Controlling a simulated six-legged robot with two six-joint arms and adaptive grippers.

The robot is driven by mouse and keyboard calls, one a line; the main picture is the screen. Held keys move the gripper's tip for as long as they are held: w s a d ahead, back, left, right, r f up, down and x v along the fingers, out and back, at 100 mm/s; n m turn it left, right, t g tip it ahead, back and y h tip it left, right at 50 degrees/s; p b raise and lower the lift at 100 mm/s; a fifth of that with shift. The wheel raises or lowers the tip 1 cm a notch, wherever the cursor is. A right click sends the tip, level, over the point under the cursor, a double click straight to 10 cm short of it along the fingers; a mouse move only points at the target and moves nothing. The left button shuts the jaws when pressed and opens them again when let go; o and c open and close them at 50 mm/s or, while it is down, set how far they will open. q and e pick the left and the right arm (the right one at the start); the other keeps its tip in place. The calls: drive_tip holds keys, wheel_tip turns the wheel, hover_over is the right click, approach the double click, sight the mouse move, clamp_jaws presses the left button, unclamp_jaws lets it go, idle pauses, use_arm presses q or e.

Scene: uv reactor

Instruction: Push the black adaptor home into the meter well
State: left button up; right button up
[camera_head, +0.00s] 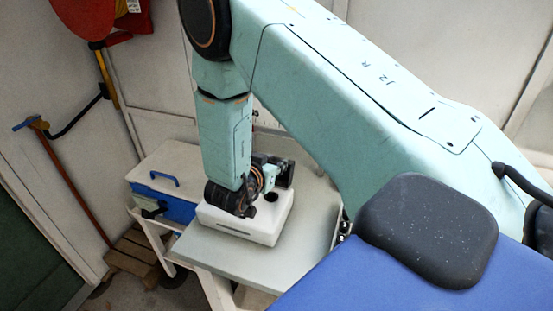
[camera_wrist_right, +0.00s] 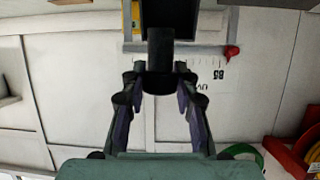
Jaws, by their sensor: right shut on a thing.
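The white meter box (camera_head: 230,226) sits on a grey tabletop. My right gripper (camera_head: 272,171) is just above the box's back part. The adaptor also shows in the head view as a small black block (camera_head: 286,175), apparently clear of the opening. My forearm and wrist hide part of the box. My left gripper is out of view.
The grey tabletop (camera_head: 265,263) is clear in front of the box. A blue and white cooler (camera_head: 165,205) stands to the left. White wall panels lie behind.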

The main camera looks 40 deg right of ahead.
drive_tip(key=shift+w, duration=0.15)
drive_tip(key=shift+w+a, duration=0.3)
drive_tip(key=shift+a, duration=0.3)
drive_tip(key=shift+s+r, duration=0.15)
drive_tip(key=shift+s, duration=0.15)
drive_tip(key=shift+s+d+f, duration=0.15)
drive_tip(key=shift+d+f, duration=0.2)
drive_tip(key=shift+f, duration=0.25)
drive_tip(key=shift+w+a+f+b, duration=0.15)
drive_tip(key=shift+w+f+b, duration=0.05)
drive_tip(key=shift+f+b, duration=0.6)
wheel_tip(320, 180, down, 3)
drive_tip(key=shift+s+f+b, duration=0.15)
drive_tip(key=shift+b, duration=1)
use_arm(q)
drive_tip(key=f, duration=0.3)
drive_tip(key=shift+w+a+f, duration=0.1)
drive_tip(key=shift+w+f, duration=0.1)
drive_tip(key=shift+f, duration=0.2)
